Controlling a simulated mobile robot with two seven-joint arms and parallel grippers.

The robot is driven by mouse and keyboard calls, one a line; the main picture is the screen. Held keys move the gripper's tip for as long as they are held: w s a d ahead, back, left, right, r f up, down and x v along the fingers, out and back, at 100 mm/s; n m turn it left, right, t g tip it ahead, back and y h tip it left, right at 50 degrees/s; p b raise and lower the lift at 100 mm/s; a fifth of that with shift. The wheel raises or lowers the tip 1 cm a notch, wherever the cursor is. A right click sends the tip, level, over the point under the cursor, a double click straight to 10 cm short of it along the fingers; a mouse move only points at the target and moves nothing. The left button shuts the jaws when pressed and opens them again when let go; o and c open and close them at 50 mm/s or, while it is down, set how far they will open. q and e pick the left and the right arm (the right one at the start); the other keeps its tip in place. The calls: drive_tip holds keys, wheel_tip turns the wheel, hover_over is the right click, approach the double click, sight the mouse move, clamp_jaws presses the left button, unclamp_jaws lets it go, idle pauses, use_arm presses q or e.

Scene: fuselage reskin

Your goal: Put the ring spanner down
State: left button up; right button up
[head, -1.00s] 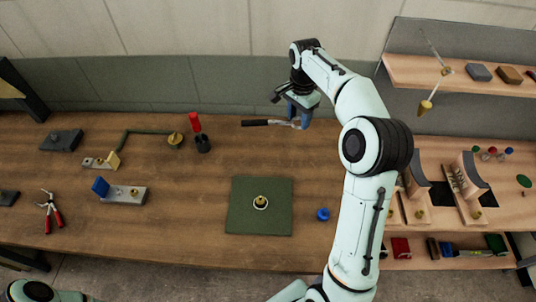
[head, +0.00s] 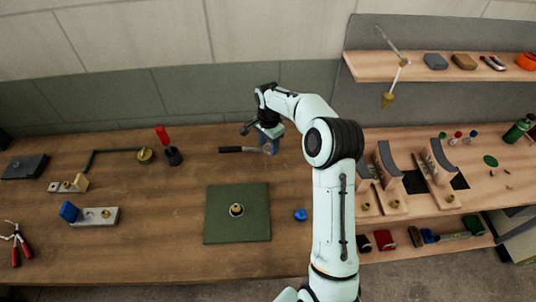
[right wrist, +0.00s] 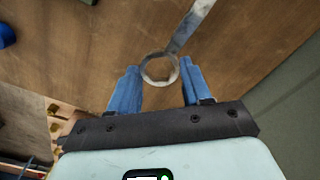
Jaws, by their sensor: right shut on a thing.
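The ring spanner (head: 240,149) is at the back middle of the bench, its dark handle pointing left. My right gripper (head: 269,146) is shut on its ring end. In the right wrist view the metal ring (right wrist: 160,68) sits between the two blue fingers (right wrist: 158,88), and the shank runs up and to the right. The spanner is level and at or very close to the wooden bench top (head: 130,245); I cannot tell whether it touches. My left gripper is out of view.
A green mat (head: 220,228) with a brass fitting lies in front of the spanner. A blue part (head: 300,214) is right of the mat. A red-handled tool (head: 162,134) stands in a dark holder to the left. Bench around the spanner's handle is clear.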

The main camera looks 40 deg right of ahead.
sight(268, 159)
drive_tip(key=shift+w+f, duration=0.15)
drive_tip(key=shift+f, duration=2.45)
drive_tip(key=shift+f, duration=0.15)
drive_tip(key=o, duration=1.1)
